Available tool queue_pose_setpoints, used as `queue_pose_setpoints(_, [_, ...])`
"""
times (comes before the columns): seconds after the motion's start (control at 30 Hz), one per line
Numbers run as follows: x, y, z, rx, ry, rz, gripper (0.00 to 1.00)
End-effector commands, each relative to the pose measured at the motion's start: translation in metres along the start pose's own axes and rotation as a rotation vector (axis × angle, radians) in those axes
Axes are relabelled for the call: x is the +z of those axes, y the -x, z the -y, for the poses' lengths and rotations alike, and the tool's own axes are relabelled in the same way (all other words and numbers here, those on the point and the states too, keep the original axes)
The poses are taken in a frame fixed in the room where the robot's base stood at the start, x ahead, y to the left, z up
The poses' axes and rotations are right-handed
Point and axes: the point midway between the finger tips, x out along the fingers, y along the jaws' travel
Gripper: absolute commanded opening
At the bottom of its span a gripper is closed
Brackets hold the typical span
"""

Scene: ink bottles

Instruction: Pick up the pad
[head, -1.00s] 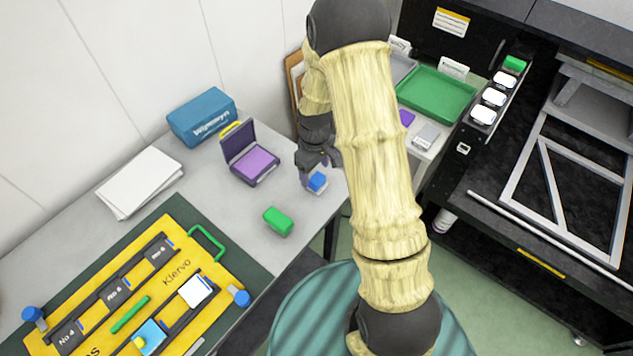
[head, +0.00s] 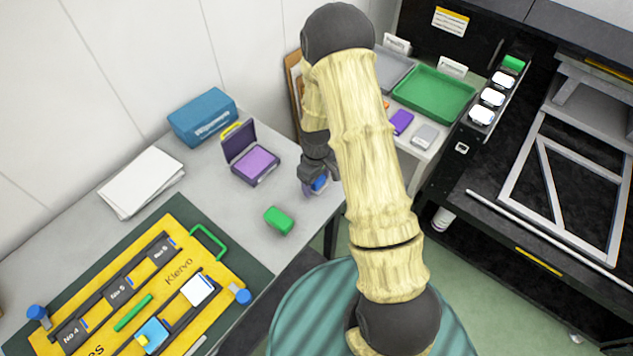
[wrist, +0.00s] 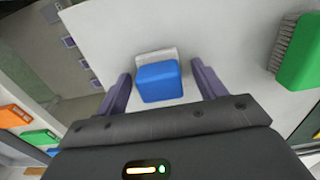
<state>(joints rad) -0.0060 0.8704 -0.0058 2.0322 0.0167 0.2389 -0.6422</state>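The pad (head: 320,184) is a small blue block on the grey table near its right edge, partly hidden by my gripper (head: 314,188) in the head view. In the wrist view the blue pad (wrist: 159,82) has a pale grey layer along its far side. My gripper (wrist: 160,80) is open there, with one purple finger on each side of the pad. A gap shows between the pad and each finger.
A green brush (head: 279,220) lies close by on the table. An open purple ink-pad case (head: 255,166) and a blue box (head: 203,117) stand behind. A yellow board (head: 180,240) fills the table's front left. A green tray (head: 433,93) is at the back right.

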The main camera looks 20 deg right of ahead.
Motion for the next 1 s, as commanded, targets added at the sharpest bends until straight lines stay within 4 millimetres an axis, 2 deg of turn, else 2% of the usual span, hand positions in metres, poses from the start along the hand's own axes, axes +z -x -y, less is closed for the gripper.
queue_pose_setpoints(0.03, [0.000, 0.000, 0.000, 0.000, 0.000, 0.000, 0.59])
queue_pose_setpoints(0.2, [0.000, 0.000, 0.000, 0.000, 0.000, 0.000, 0.26])
queue_pose_setpoints(0.23, [0.000, 0.000, 0.000, 0.000, 0.000, 0.000, 0.23])
queue_pose_setpoints(0.5, [0.000, 0.001, 0.000, 0.000, 0.000, -0.001, 0.22])
queue_pose_setpoints(0.67, [-0.001, 0.009, 0.000, 0.001, 0.000, -0.002, 0.22])
queue_pose_setpoints(0.77, [-0.001, 0.021, -0.001, 0.002, 0.000, -0.004, 0.22])
queue_pose_setpoints(1.0, [-0.001, 0.062, -0.001, 0.003, -0.001, -0.005, 0.22])
